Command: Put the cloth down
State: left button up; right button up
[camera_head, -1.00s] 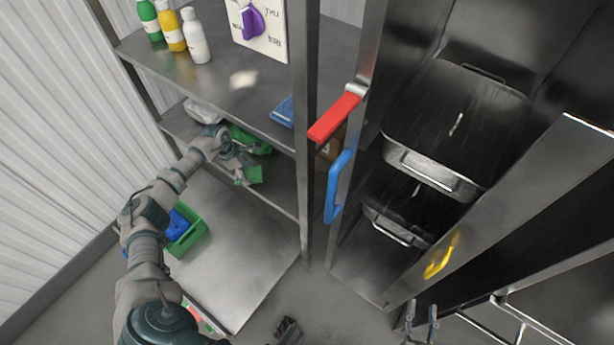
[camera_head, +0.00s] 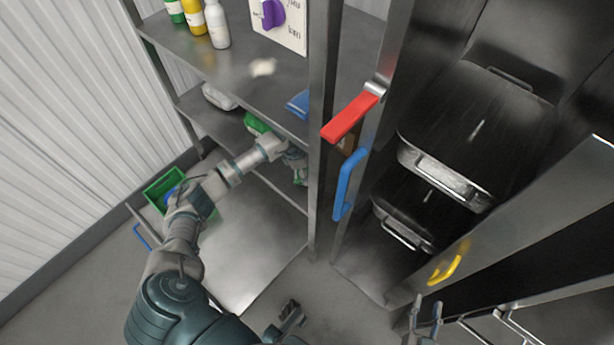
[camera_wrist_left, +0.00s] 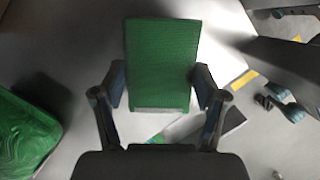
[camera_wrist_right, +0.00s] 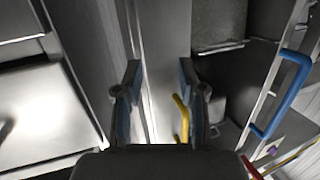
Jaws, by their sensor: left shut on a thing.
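The green cloth (camera_wrist_left: 162,50) shows in the left wrist view as a flat rectangle between the fingers of my left gripper (camera_wrist_left: 159,80), which is shut on it. In the head view, my left gripper (camera_head: 296,160) is by the middle shelf, left of the upright post. A little of the cloth (camera_head: 300,176) shows below it, largely hidden by the hand. My right gripper (camera_head: 427,309) is open and empty in the head view, just below the yellow handle (camera_head: 445,269). Its spread fingers show in the right wrist view (camera_wrist_right: 160,85).
A green crate (camera_head: 152,193) with something blue stands left of my left arm. The bottom shelf (camera_head: 245,250) has bare metal. A green object (camera_head: 255,123) lies on the middle shelf. The post (camera_head: 321,130), red handle (camera_head: 350,117) and blue handle (camera_head: 346,184) stand to the right.

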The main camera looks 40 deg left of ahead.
pick_arm(q)
jog(key=x, duration=0.2)
jog(key=b+x, duration=0.1)
jog(key=shift+s+a+f, duration=0.15)
jog(key=shift+s+f, duration=0.15)
pick_arm(e)
notch_tip(320, 180, up, 3)
jog(key=shift+w+a+f+t, duration=0.1)
jog(key=shift+a+f+t, duration=0.05)
jog(key=shift+t, duration=0.75)
jog(key=shift+y, duration=0.3)
pick_arm(q)
jog(key=o, duration=1.1)
pick_arm(e)
jog(key=shift+w, duration=0.1)
pick_arm(q)
jog(key=p+v, duration=0.2)
jog(key=v, duration=0.4)
jog(key=shift+a+r, duration=0.1)
jog(key=shift+r, duration=0.3)
jog(key=shift+s+a+r, duration=0.1)
jog(key=shift+r, duration=0.3)
pick_arm(e)
jog(key=f+g, duration=0.1)
jog(key=s+f+g+h, duration=0.1)
jog(key=f, duration=0.1)
jog(key=d+f+g, duration=0.1)
jog(key=f, duration=0.1)
jog(key=shift+s+g, duration=0.3)
jog(key=shift+g, duration=0.1)
